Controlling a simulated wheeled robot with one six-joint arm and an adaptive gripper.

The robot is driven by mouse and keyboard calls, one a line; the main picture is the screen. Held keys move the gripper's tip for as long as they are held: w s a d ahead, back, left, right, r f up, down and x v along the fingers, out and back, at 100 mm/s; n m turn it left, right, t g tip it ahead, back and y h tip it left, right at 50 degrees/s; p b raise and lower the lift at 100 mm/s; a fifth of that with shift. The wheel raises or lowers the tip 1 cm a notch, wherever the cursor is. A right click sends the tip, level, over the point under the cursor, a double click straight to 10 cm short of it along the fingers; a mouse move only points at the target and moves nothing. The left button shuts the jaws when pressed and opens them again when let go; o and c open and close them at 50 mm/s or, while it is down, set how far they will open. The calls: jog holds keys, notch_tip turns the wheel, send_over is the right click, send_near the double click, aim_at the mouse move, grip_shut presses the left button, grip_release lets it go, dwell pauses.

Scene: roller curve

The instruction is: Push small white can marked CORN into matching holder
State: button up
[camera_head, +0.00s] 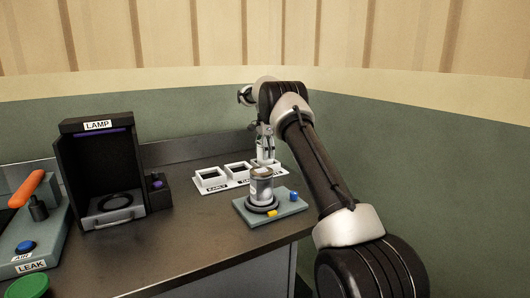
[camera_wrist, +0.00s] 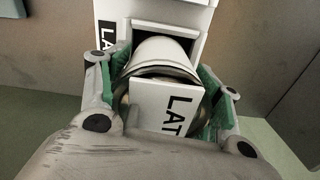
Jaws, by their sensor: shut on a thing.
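In the wrist view my gripper (camera_wrist: 162,88) is shut on a small white can (camera_wrist: 158,52) with a metal rim, its green pads on both sides. A white tag on the can (camera_wrist: 150,98) reads "LAT", the rest hidden; I see no CORN marking. The can is at the dark square opening of a white holder plate (camera_wrist: 185,16), whose label starts "LA". How far it is in, I cannot tell. In the head view my gripper (camera_head: 265,152) is at the right end of the holder plate (camera_head: 223,186), which has square openings; one label seems to read EARLY.
Another can with a metallic lid (camera_head: 261,187) stands on a grey base (camera_head: 285,211) with a blue button and a yellow piece, just in front of my gripper. A black LAMP box (camera_head: 97,170) and a LEAK station (camera_head: 38,240) stand left. Open counter lies between.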

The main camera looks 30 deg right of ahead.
jog(key=shift+f, duration=0.45)
dwell(0.5)
jog(key=o, duration=1.4)
jog(key=shift+o, duration=1.2)
jog(key=shift+r, duration=4.45)
